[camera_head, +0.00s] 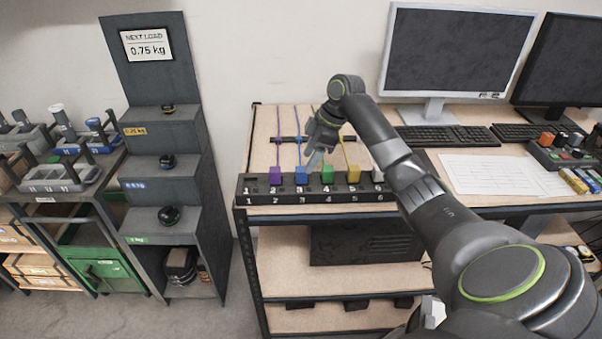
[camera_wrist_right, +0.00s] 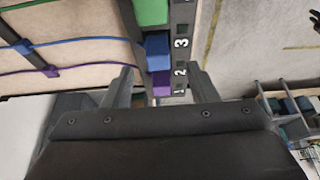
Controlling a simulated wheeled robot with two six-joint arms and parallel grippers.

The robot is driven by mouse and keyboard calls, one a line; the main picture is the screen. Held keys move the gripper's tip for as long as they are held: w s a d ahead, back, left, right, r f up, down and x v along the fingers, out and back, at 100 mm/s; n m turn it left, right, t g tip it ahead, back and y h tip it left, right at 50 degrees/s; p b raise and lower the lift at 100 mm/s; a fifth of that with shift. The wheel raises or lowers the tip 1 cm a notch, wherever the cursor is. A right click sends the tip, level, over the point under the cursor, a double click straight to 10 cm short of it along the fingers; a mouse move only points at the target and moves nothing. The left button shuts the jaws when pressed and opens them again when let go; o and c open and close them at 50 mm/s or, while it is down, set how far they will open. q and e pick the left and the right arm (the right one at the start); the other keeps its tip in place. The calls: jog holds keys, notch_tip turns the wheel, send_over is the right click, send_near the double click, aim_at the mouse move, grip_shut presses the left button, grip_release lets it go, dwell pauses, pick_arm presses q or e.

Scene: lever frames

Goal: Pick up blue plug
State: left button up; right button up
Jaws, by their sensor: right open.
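The blue plug (camera_head: 301,174) sits in the black numbered strip (camera_head: 262,195), above number 3, between a purple plug (camera_head: 275,179) and a green plug (camera_head: 327,173). A blue cable runs back from it. In the right wrist view, the blue plug (camera_wrist_right: 157,50) lies just beyond the fingertips. The purple plug (camera_wrist_right: 161,80) shows between the fingers in that picture. My right gripper (camera_head: 314,162) points down close to the blue and green plugs, open and empty. Its two fingers also show in the right wrist view (camera_wrist_right: 160,82). My left gripper is out of view.
A yellow plug (camera_head: 353,173) and a pale plug (camera_head: 377,175) sit further right in the strip. A cable bar (camera_head: 290,138) crosses behind. Monitors and keyboards stand right; a stepped weight rack (camera_head: 160,150) stands left. My right arm covers part of the bench.

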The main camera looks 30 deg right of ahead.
aim_at(302, 169)
jog(key=shift+a+f, duration=0.15)
jog(key=shift+f, duration=0.25)
jog(key=x, duration=0.1)
jog(key=p+x, duration=0.1)
jog(key=x, duration=0.1)
jog(key=p+x, duration=0.1)
jog(key=shift+w+a+f, duration=0.1)
jog(key=shift+w+f, duration=0.1)
jog(key=shift+w, duration=0.2)
jog(key=shift+f, duration=0.25)
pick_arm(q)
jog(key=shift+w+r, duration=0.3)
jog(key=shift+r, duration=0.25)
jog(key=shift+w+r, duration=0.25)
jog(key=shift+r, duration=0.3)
pick_arm(e)
jog(key=c, duration=1.1)
